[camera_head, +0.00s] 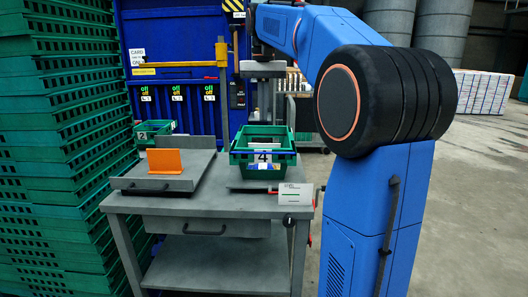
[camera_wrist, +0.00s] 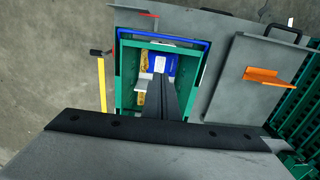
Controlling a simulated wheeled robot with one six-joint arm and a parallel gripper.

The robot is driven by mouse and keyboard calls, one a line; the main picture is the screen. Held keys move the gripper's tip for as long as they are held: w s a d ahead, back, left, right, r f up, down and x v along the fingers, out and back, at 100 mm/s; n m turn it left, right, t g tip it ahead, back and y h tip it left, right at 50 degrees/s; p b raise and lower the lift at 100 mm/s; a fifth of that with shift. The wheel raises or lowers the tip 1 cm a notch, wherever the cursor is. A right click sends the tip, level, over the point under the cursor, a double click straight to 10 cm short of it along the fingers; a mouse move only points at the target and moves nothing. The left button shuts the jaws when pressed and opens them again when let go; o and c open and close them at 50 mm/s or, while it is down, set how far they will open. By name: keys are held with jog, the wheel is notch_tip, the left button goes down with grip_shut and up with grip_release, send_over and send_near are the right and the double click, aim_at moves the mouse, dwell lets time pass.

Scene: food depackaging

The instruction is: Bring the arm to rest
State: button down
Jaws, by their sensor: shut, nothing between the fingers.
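My gripper (camera_wrist: 161,78) shows in the wrist view as dark fingers pressed together, with nothing between them. It points down over a green crate (camera_wrist: 126,76). In the head view this crate, labelled 4 (camera_head: 235,158), stands on the grey workbench (camera_head: 222,204), and my blue arm reaches over from the right. The crate holds a blue item (camera_wrist: 161,63) and some yellow-brown and white pieces. My fingers hide part of its inside. I cannot tell the height of the fingertips above the contents.
A grey plate with an orange upright piece (camera_head: 164,161) lies left of the crate. A yellow post (camera_head: 221,68) stands behind the bench. Tall stacks of green crates (camera_head: 62,150) line the left. Another green crate, labelled 2 (camera_head: 150,134), stands behind. Open floor (camera_head: 480,200) lies right.

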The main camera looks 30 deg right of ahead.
jog(key=shift+r, duration=0.25)
jog(key=shift+s, duration=0.1)
dwell(0.3)
jog(key=s+a+f+n+t, duration=0.1)
jog(key=s+a+f, duration=0.3)
jog(key=s+f, duration=0.5)
jog(key=s+a+f+n+t, duration=0.2)
jog(key=s+a+f, duration=0.3)
jog(key=s+f, duration=0.4)
jog(key=s+a+f+n+t, duration=0.1)
jog(key=s+a+f+n, duration=0.2)
jog(key=s+f, duration=0.6)
notch_tip(320, 180, down, 3)
jog(key=shift+s+a+f+n+t, duration=0.2)
jog(key=shift+s+a+n+t, duration=0.2)
jog(key=shift+a, duration=0.7)
